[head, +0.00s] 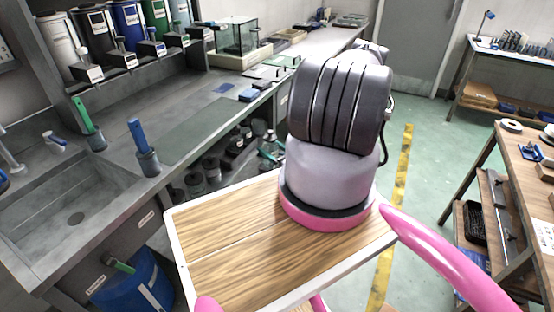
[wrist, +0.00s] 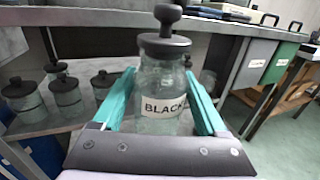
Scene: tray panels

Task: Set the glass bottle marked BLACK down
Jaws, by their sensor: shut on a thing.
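The glass bottle marked BLACK (wrist: 160,88) is clear, with a dark lid and round knob and a white label. In the wrist view it is upright between the two teal fingers of my gripper (wrist: 162,100), which is shut on it. Its base is hidden behind the gripper body, so I cannot tell whether it touches the shelf. The bottle is hard to make out there.
Several similar dark-lidded jars (wrist: 67,89) stand on the under-bench shelf to the left. The bench top (wrist: 110,16) overhangs close above. Grey and green panels (wrist: 258,58) stand at right. In the head view, a sink (head: 75,215) and a blue bin (head: 135,282) are at left.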

